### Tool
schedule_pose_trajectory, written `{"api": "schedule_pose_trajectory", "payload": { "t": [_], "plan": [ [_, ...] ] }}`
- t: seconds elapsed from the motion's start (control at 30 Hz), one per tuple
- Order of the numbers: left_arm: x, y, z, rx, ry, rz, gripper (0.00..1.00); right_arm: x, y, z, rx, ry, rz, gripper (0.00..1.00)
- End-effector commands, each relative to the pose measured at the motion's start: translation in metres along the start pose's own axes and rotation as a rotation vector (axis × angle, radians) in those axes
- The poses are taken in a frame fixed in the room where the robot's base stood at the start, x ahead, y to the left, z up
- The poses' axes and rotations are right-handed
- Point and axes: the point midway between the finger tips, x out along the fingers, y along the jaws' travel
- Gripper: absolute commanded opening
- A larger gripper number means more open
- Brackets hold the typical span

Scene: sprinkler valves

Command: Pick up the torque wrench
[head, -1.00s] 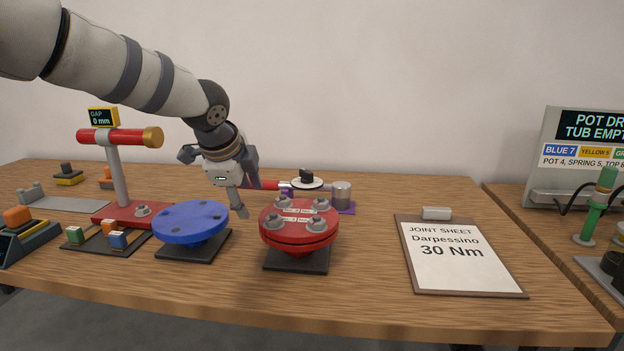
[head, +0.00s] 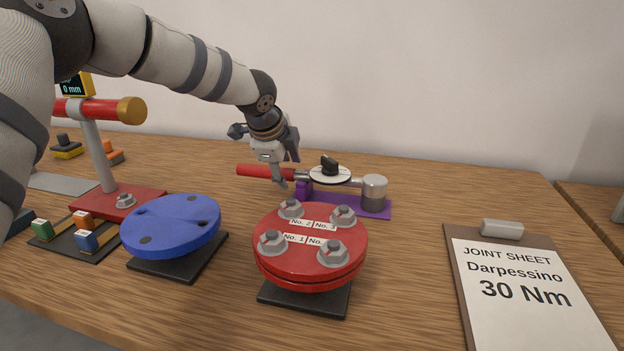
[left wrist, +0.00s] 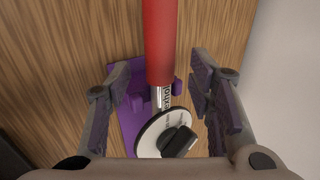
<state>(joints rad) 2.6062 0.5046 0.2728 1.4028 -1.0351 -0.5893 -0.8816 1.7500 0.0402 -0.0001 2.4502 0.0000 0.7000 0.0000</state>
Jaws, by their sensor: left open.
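The torque wrench (head: 265,171) rests in a purple stand (head: 343,201) behind the red flange. It has a red handle pointing left, a white dial with a black knob (head: 329,168) and a grey round head (head: 374,190) at the right. My left gripper (head: 280,172) is at the handle's right end, near the stand. In the left wrist view the open left gripper (left wrist: 165,98) has a finger on each side of the wrench (left wrist: 159,45), with gaps between both fingers and it. The dial (left wrist: 166,138) shows below. My right gripper is not in view.
The red flange (head: 310,244) with several bolts stands in front of the wrench. A blue disc (head: 170,224) and a red post stand (head: 106,170) are at left. A clipboard reading 30 Nm (head: 524,287) lies at right. The tabletop between flange and clipboard is clear.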

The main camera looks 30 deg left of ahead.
Motion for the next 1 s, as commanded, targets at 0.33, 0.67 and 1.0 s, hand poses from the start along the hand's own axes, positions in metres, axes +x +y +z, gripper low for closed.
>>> {"api": "schedule_pose_trajectory", "payload": {
  "t": [0.33,0.67,1.0],
  "plan": [
    [0.028,0.001,0.001,0.000,0.000,0.002,0.48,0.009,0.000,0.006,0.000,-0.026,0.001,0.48],
    [0.028,0.001,0.001,0.000,0.000,0.002,0.00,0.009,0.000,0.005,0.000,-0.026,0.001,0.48],
    [0.026,-0.002,0.001,-0.002,0.002,-0.003,0.00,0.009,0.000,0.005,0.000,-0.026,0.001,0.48]
  ]
}}
